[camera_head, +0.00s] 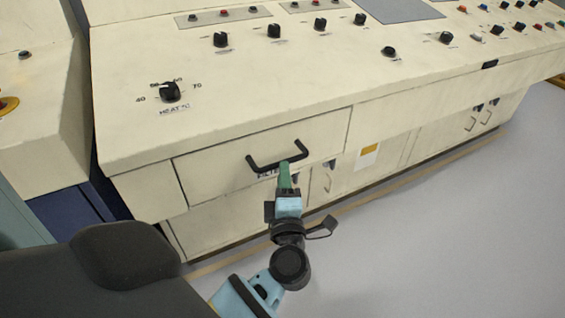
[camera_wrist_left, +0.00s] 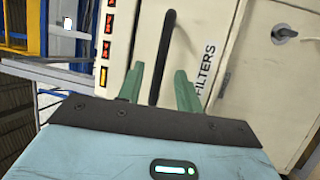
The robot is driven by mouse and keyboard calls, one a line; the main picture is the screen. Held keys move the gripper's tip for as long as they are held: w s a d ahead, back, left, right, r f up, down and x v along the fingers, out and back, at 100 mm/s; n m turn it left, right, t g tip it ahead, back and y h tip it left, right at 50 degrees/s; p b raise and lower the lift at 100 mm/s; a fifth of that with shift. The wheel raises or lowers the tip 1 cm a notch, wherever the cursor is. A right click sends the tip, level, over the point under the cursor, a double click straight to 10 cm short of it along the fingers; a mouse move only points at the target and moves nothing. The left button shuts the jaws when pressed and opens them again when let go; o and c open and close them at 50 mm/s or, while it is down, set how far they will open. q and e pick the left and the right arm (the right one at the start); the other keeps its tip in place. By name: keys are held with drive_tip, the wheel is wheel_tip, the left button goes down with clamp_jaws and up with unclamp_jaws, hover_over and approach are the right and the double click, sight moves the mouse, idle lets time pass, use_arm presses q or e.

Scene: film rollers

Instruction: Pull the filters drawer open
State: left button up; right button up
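The filters drawer (camera_head: 222,168) is a cream front panel in the console and looks shut, flush with the panels around it. Its black bar handle (camera_head: 277,163) runs across the front. My left gripper (camera_head: 285,166) is at the handle's lower side, with green fingers pointing at it. In the left wrist view, the open left gripper (camera_wrist_left: 159,72) has its fingers on either side of the handle bar (camera_wrist_left: 166,50), with gaps visible. The FILTERS label (camera_wrist_left: 205,70) is right of the bar there; in the head view my gripper partly covers it. My right gripper is not in view.
The console top (camera_head: 300,80) carries several black knobs, including a heating knob (camera_head: 170,92) above the drawer. Cupboard doors (camera_head: 325,183) with small handles are to the right and below. The grey floor (camera_head: 430,230) in front is clear.

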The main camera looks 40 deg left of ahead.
use_arm(q)
drive_tip(key=shift+x, duration=2.35)
clamp_jaws()
